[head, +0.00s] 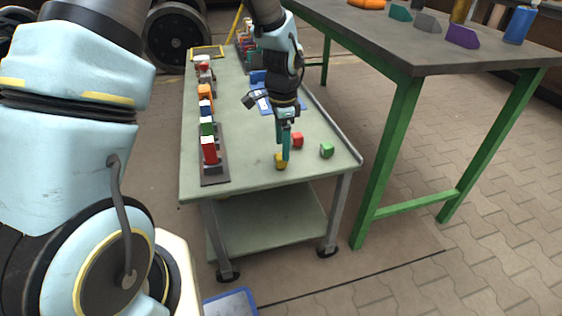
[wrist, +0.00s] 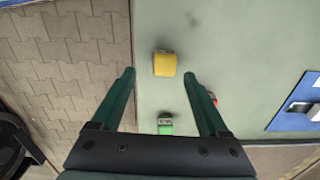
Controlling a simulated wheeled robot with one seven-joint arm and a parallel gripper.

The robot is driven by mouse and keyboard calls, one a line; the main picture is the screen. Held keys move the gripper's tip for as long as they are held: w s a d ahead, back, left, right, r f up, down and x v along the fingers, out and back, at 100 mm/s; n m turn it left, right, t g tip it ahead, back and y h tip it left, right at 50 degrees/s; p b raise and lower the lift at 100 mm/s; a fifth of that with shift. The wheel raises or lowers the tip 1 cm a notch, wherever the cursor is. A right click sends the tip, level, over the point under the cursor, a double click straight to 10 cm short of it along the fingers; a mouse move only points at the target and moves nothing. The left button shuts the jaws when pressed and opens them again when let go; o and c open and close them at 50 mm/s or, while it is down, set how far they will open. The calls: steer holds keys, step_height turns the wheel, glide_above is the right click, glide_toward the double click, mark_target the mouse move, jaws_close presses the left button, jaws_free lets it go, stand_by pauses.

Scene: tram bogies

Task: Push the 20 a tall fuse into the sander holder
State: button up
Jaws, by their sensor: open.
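A yellow block (head: 280,162), perhaps the 20 A tall fuse, lies on the trolley top near its front edge. It also shows in the wrist view (wrist: 165,63), ahead of and between my fingertips. My gripper (head: 285,155) points down just over it, open and empty, also in the wrist view (wrist: 159,74). A blue plate (wrist: 296,112) with a grey and black fitting lies at the right of the wrist view. It shows partly behind my arm in the head view (head: 263,101). I cannot read which holder is the sander's.
A red block (head: 298,140) and a green block (head: 327,150) lie close by. A row of coloured fuses in holders (head: 209,152) runs along the trolley's left edge. A green-legged workbench (head: 400,45) stands at the right.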

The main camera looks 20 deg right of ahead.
mark_target(281, 162)
steer(key=shift+w+f+b, duration=0.15)
steer(key=shift+w+f, duration=0.05)
steer(key=shift+f, duration=1.1)
steer(key=shift+w+f+b, duration=0.15)
steer(key=shift+f, duration=1.15)
jaws_close()
